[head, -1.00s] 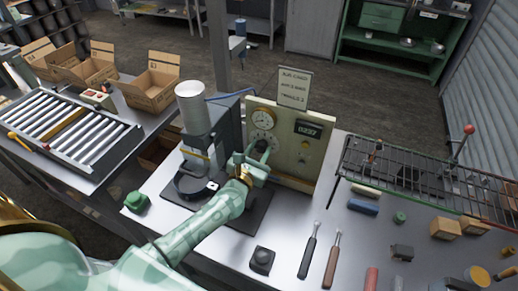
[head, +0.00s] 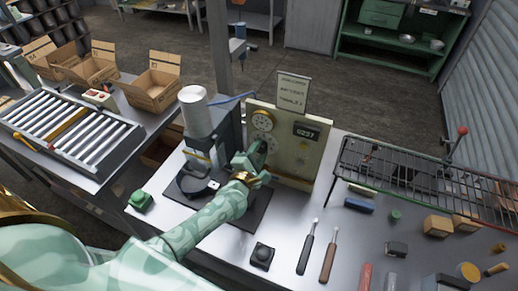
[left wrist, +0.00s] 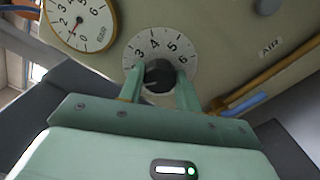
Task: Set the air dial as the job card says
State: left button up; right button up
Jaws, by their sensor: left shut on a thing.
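The air dial is a dark round knob (left wrist: 158,76) on a white numbered plate (left wrist: 178,40) on the cream panel (left wrist: 215,22). The numbers 3 to 6 show around it; the knob's pointer is not clear. My left gripper (left wrist: 160,84) has a finger on each side of the knob and is shut on it. In the head view the left gripper (head: 255,158) hides the knob. A job card (head: 292,93) stands on top of the panel; its small print is not surely readable. My right gripper is not in view.
A gauge (left wrist: 80,18) sits up and left of the dial. A press (head: 203,130) stands left of the panel (head: 300,157), and a wire rack (head: 410,175) stands right. A black button box (head: 262,256) and two tools (head: 318,250) lie in front.

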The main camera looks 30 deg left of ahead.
pick_arm(q)
jog(key=m+p, duration=0.1)
jog(key=m, duration=0.4)
jog(key=shift+m, duration=0.3)
jog(key=shift+m+p, duration=0.75)
jog(key=shift+m, duration=1.45)
jog(key=shift+f, duration=0.1)
jog(key=o, duration=1)
jog(key=shift+c, duration=0.2)
jog(key=s+d, duration=0.1)
jog(key=s, duration=1.5)
jog(key=shift+s, duration=0.2)
